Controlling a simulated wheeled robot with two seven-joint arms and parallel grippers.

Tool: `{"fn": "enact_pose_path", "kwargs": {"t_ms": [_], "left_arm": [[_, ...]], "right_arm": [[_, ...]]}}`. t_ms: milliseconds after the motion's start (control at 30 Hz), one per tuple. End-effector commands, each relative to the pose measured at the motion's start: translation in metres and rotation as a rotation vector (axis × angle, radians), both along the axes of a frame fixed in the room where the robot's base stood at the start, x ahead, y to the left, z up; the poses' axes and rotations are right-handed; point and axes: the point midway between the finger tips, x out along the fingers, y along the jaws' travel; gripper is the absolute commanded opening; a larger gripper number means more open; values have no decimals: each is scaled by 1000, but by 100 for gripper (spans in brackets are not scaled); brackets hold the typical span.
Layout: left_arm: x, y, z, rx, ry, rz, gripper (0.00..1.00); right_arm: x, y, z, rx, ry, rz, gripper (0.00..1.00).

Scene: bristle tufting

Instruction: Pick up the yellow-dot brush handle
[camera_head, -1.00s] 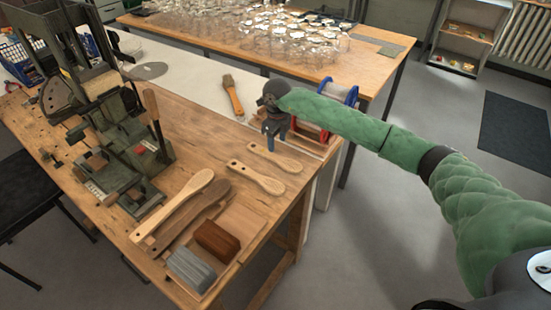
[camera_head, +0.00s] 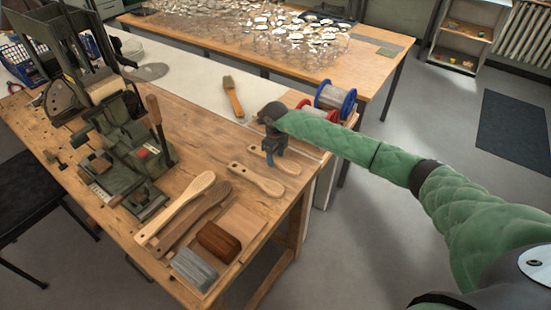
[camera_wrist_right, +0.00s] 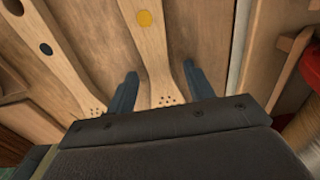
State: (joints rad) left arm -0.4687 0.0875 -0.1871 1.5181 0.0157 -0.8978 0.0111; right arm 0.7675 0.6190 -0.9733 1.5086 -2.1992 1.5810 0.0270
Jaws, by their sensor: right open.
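The yellow-dot brush handle (camera_wrist_right: 150,45) is pale wood with a round yellow dot and small holes at one end. In the head view this pale handle (camera_head: 289,164) lies at the right side of the workbench, partly covered by my right gripper (camera_head: 269,158). In the right wrist view my right gripper (camera_wrist_right: 160,73) is open, with one dark finger on each side of the handle's narrower part near the holes. I cannot tell whether the fingers touch it. My left gripper is not in view.
A similar dark-dot handle (camera_wrist_right: 62,62) lies close beside it, also in the head view (camera_head: 257,178). Long handles (camera_head: 180,205), a brown block (camera_head: 218,241) and a grey block (camera_head: 194,268) lie nearer. Wire spools (camera_head: 336,98) stand behind the gripper. A green machine (camera_head: 125,150) stands left.

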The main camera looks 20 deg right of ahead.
Motion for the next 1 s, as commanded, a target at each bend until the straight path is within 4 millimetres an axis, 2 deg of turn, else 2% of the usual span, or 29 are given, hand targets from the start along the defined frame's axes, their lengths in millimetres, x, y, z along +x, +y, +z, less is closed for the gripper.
{"fn": "enact_pose_path", "kwargs": {"t_ms": [333, 500, 600, 1000], "left_arm": [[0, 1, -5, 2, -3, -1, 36], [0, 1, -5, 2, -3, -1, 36], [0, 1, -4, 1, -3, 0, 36], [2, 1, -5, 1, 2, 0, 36]], "right_arm": [[0, 0, -4, 1, -2, 1, 53], [0, 0, -4, 1, -1, 0, 19], [0, 0, -4, 1, -1, 0, 3], [1, 0, 1, 0, -2, 0, 3]]}}
